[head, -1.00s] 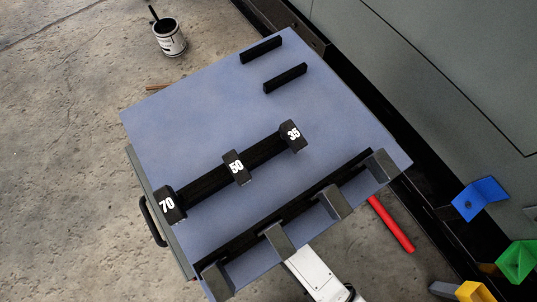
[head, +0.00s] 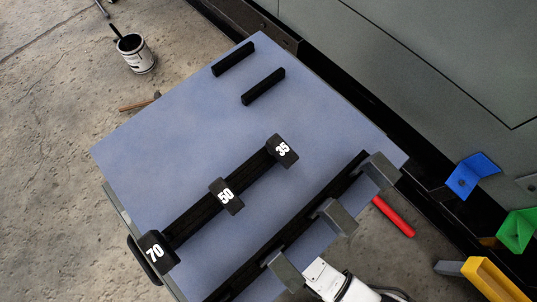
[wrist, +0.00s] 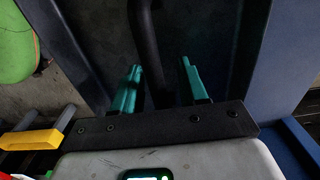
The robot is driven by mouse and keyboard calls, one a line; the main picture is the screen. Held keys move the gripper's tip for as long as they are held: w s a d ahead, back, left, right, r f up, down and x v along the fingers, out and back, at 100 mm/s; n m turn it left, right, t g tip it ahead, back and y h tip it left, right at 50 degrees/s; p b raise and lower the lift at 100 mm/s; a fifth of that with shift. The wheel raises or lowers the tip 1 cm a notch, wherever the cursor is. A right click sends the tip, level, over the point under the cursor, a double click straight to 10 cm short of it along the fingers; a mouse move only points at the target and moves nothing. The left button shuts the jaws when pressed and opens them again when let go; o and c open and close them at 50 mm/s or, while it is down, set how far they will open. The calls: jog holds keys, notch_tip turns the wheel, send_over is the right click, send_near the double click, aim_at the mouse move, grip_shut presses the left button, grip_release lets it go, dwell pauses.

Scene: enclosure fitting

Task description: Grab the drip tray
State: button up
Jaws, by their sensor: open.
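My gripper (wrist: 160,84) shows in the wrist view with two teal fingers, open and apart. A dark curved bar (wrist: 150,50) runs down the picture between the fingers, with a gap on both sides, so it is not gripped. Behind it is a dark, shadowed panel with blue-grey edges (wrist: 255,50). I cannot tell for sure whether the bar or the panel belongs to the drip tray. In the head view no drip tray can be made out, and my gripper is hidden beyond the board's lower edge.
A blue-grey board (head: 130,150) carries black blocks marked 70, 50 and 35, two black bars and several grey brackets (head: 336,217). A black handle (head: 142,262) is at its left. Blue (head: 472,177), green (head: 516,230) and yellow (head: 490,280) pieces lie right. A paint can (head: 136,55) stands upper left.

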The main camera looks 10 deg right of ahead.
jog(key=shift+f, duration=0.15)
grip_shut()
dwell(1.4)
